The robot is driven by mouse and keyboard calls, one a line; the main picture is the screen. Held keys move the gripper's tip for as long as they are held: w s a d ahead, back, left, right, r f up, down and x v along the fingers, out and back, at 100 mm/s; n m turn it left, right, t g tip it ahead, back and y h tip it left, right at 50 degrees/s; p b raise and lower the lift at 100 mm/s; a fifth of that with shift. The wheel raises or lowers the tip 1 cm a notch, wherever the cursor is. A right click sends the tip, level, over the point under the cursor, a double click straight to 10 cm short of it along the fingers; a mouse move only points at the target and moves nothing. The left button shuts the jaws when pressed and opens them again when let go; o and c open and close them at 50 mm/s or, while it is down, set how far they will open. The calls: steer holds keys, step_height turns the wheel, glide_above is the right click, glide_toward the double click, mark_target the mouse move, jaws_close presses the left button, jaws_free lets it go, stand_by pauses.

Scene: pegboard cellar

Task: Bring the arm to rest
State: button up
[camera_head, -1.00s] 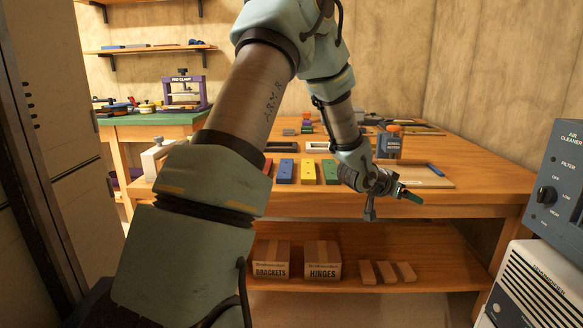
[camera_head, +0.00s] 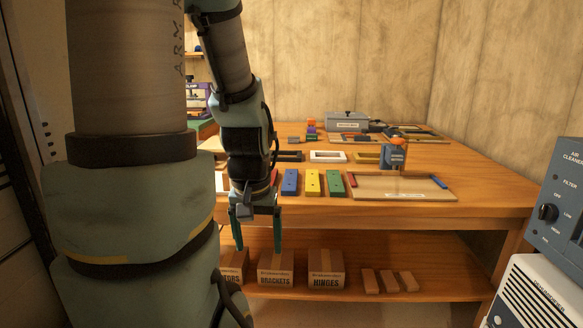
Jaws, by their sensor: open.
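My gripper (camera_head: 257,246) hangs pointing down in front of the workbench's (camera_head: 400,207) front edge, left of the picture's middle. Its two fingers are apart and nothing shows between them. My arm (camera_head: 243,130) fills the left side and comes down from above to the gripper. Blue (camera_head: 290,182), yellow (camera_head: 313,182) and green (camera_head: 334,183) blocks lie in a row on the bench just right of my gripper. A red block (camera_head: 274,178) is partly hidden behind my wrist.
A shallow tray (camera_head: 405,197) lies at the front right of the bench, with a blue-grey container (camera_head: 394,158) behind it. Boxes (camera_head: 326,268) and small wood blocks (camera_head: 388,281) sit on the lower shelf. An air cleaner (camera_head: 562,200) stands at the right.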

step_height(320, 180, up, 16)
steer(key=p, duration=1.4)
steer(key=shift+r+p, duration=0.2)
steer(key=shift+p, duration=0.2)
